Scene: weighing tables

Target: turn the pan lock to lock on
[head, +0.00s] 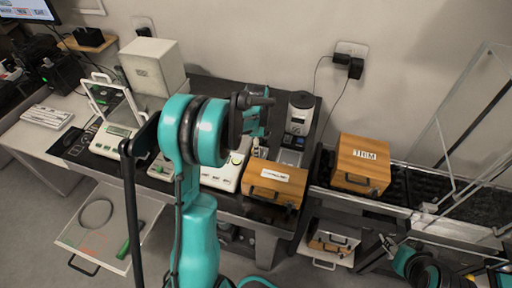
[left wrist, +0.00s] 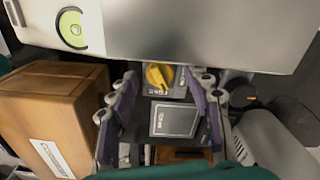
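The pan lock appears as a yellow knob (left wrist: 158,77) on a small dark plate in the left wrist view. Its pointing direction and lettering are too small to read surely. My left gripper (left wrist: 162,108) has its two purple-grey fingers spread, one on each side of the view, with the knob seen beyond the gap. Nothing is held between them. A grey labelled panel (left wrist: 175,119) shows between the fingers. In the head view my left gripper (head: 257,125) hangs over the table, partly hidden by its wrist. I cannot make out the knob there. My right gripper is not clearly visible.
A wooden box (head: 274,181) stands close beside the left gripper; it also fills the left of the wrist view (left wrist: 50,115). A pale instrument housing (left wrist: 200,32) spans the wrist view's top. A second wooden box (head: 361,163) stands to the right.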

